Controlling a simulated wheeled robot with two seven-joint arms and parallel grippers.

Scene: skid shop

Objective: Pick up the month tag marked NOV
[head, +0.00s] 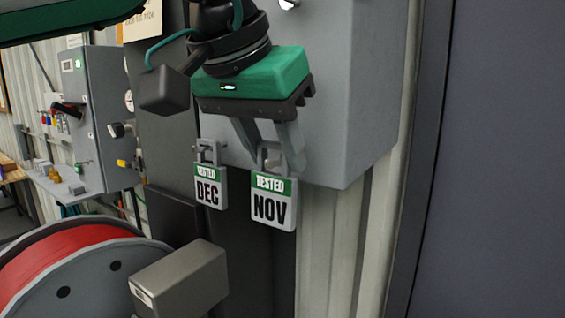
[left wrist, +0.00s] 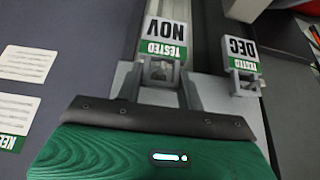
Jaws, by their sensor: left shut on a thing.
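The NOV tag (head: 273,206) is a small light-grey plate with a green TESTED band and a loop at its top. It hangs upright below my left gripper (head: 279,160), whose two fingers are shut on its loop. The NOV tag also shows upside down in the left wrist view (left wrist: 165,35), with the left gripper (left wrist: 161,72) at its loop. Whether a peg still bears its loop is hidden by the fingers. The similar DEC tag (head: 209,190) hangs beside it on the left and also shows in the left wrist view (left wrist: 240,50). My right gripper is not in view.
A grey cabinet (head: 365,90) stands right behind the gripper. A red cable reel (head: 75,265) and a grey box-shaped part (head: 180,280) are below left.

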